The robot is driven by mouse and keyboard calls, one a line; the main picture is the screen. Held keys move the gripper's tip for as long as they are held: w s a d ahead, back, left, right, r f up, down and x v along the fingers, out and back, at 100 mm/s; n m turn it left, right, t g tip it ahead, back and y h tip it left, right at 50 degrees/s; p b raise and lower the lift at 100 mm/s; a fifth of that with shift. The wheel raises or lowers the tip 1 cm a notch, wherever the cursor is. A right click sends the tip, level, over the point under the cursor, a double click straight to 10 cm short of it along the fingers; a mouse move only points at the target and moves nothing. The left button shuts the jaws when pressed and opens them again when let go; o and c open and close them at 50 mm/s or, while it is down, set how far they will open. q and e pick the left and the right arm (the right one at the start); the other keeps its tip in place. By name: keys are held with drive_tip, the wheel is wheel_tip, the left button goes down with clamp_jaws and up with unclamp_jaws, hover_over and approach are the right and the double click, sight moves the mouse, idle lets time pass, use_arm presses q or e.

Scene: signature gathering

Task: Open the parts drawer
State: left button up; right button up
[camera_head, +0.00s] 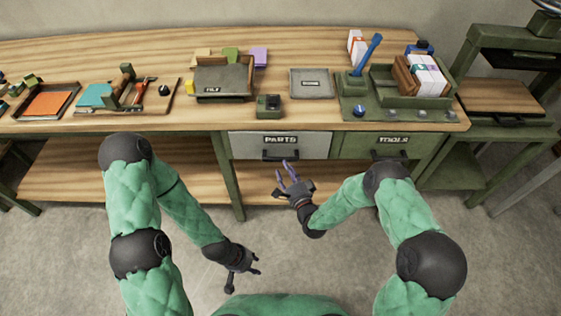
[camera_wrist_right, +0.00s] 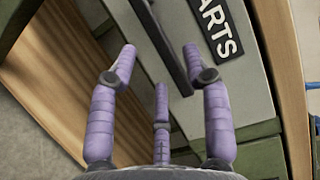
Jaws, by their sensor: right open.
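The parts drawer (camera_head: 251,146) has a pale front with a black PARTS label and sits flush in the green bench. Its dark bar handle (camera_head: 280,155) is below the label; the handle (camera_wrist_right: 166,45) slants across the top of the right wrist view, with part of the label (camera_wrist_right: 216,30) beside it. My right gripper (camera_head: 284,173) is open and empty, its purple fingers (camera_wrist_right: 159,60) pointing at the drawer just below the handle. I cannot tell whether they touch it. My left gripper (camera_head: 243,276) is low over the floor, its dark fingers spread and empty.
The green TOOLS drawer (camera_head: 376,147) is to the right, near my right arm. The benchtop (camera_head: 200,122) holds trays, blocks and a stamp set. A wooden lower shelf (camera_head: 110,184) runs beneath the drawers. The floor (camera_head: 60,255) in front is clear.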

sight(281, 160)
drive_tip(key=shift+b+x, duration=0.65)
drive_tip(key=shift+x, duration=2.1)
clamp_jaws()
